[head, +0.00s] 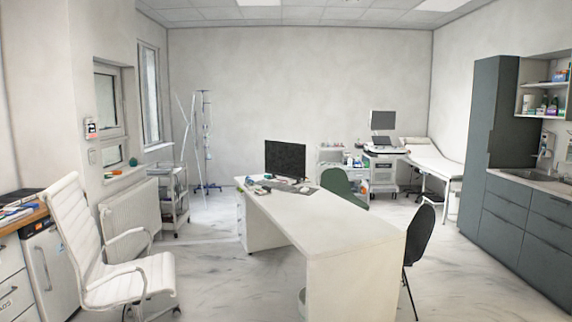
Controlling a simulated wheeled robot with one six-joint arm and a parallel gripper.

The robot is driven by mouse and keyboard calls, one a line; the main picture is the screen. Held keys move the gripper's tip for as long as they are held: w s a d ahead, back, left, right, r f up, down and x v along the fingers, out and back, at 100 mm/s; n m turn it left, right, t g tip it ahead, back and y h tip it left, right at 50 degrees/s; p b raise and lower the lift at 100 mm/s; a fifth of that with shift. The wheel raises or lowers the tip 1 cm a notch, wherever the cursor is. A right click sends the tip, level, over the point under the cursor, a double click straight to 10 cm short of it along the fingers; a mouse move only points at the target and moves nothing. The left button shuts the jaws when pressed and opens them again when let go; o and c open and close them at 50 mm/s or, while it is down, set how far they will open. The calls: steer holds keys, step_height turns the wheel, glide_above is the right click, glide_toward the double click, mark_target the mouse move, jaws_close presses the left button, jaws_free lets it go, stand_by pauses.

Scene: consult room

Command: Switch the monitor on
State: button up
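A black monitor (285,158) stands at the far end of the white desk (325,222). Its screen side appears to face me and is dark. I cannot make out a power button at this distance. A second screen (383,121) is on the medical cart (384,165) against the back wall. It looks grey, and I cannot tell whether it is lit. My gripper is not in view.
A white armchair (95,240) stands at the front left. A green chair (341,184) and a black chair (419,240) are along the desk's right side. A trolley (172,200) is left of the desk. Open floor (215,265) lies between armchair and desk.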

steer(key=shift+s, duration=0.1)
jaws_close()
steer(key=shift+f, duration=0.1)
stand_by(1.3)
